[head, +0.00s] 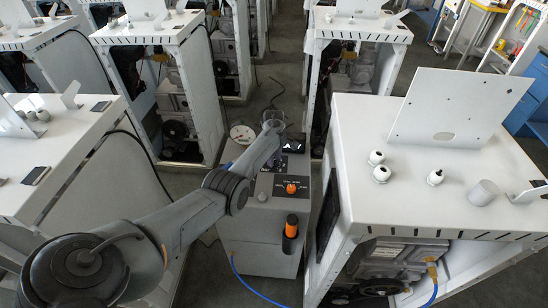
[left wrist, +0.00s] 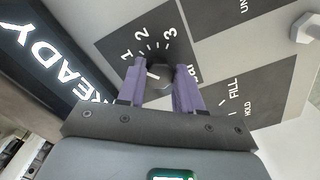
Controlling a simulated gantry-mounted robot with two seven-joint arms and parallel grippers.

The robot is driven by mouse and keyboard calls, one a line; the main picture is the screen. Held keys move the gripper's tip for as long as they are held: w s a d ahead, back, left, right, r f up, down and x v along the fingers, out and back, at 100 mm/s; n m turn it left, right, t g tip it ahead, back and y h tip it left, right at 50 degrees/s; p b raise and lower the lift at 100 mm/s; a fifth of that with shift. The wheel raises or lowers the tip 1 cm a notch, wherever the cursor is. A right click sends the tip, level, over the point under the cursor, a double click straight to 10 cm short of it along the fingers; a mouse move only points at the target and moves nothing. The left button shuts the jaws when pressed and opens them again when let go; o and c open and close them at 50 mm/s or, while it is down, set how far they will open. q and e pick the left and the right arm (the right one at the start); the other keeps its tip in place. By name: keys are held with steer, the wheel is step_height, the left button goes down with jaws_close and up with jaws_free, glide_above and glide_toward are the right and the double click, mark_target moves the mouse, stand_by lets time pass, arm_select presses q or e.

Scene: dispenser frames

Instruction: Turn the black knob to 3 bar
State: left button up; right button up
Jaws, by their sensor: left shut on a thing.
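The black knob (left wrist: 161,68) sits on a dark dial plate marked 1, 2 and 3 in the left wrist view. My left gripper (left wrist: 160,82) has its two purple fingers closed on either side of the knob. A small white mark shows between the fingers, but I cannot tell which number it points to. The 3 (left wrist: 170,32) is above the knob, slightly right, and the 1 and 2 are to its upper left. In the head view my left arm reaches the far end of the dispenser (head: 262,243), and the arm hides the black knob. My right gripper is not in view.
A lit READY display (left wrist: 45,62) is left of the dial, and a FILL/HOLD plate (left wrist: 262,92) is right of it. An orange knob (head: 291,187) sits on the dispenser's near part. White cabinets stand on both sides; the right one (head: 450,215) carries small parts.

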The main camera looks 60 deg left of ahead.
arm_select(q)
steer(key=m+p, duration=0.2)
steer(key=m, duration=0.1)
steer(key=shift+s+r, duration=0.1)
steer(key=shift+r, duration=0.05)
steer(key=m+p, duration=0.1)
steer(key=m, duration=0.4)
steer(key=shift+s+p, duration=0.1)
steer(key=shift+p, duration=0.25)
steer(key=m, duration=0.4)
steer(key=shift+p, duration=0.3)
steer(key=m, duration=0.4)
steer(key=shift+a+f+m, duration=0.1)
steer(key=shift+f+m, duration=0.1)
steer(key=shift+m, duration=0.1)
steer(key=o, duration=1)
steer(key=shift+o, duration=0.2)
steer(key=shift+r, duration=0.1)
